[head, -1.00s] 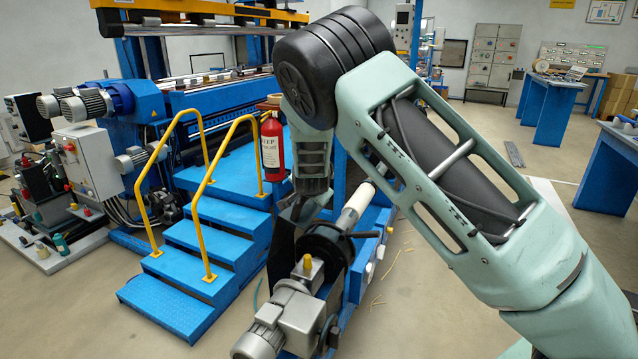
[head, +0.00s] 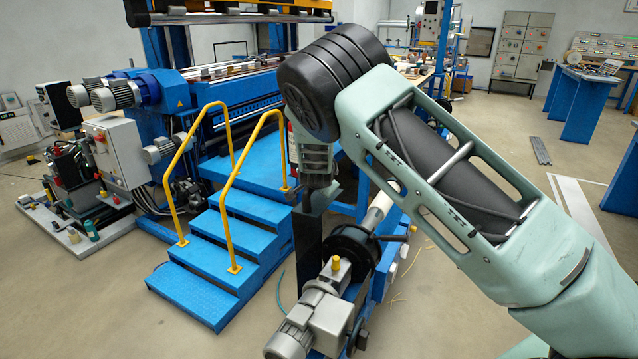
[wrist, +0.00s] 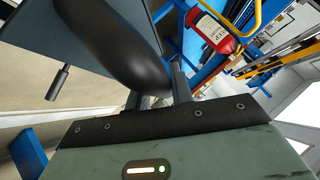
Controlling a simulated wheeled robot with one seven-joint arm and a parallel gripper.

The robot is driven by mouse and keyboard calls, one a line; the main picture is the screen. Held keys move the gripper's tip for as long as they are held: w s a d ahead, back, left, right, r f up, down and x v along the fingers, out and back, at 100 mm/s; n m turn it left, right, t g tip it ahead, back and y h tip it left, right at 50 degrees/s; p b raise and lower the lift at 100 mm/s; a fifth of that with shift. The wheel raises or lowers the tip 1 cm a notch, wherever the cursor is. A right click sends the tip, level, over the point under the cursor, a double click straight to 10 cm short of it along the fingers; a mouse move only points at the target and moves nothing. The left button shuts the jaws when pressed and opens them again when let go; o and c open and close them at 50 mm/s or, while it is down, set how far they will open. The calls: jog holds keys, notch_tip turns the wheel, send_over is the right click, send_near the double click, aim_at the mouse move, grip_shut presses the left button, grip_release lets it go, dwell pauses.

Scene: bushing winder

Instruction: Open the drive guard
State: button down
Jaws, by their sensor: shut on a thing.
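The drive guard seems to be the dark flat panel (head: 307,238) that stands upright behind the grey motor, left of the black round chuck. My gripper (head: 309,203) is at its top edge, pointing down. In the wrist view my gripper (wrist: 158,98) has its fingers close around a black rounded part (wrist: 112,45) that lies against a dark flat plate (wrist: 75,28). This looks like the guard's grip. The exact contact is partly hidden by the black part.
Blue steps (head: 220,255) with yellow handrails stand left of the guard. A red fire extinguisher (wrist: 213,33) is close to my gripper in the wrist view. The grey motor (head: 310,325) is in front of the guard. Open floor (head: 440,305) lies to the right.

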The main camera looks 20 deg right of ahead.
jog(key=c, duration=1.2)
grip_release()
jog(key=shift+c, duration=0.2)
jog(key=p+v, duration=0.1)
jog(key=v, duration=1.6)
jog(key=shift+r, duration=0.15)
jog(key=shift+s+a, duration=0.1)
jog(key=shift+s, duration=0.05)
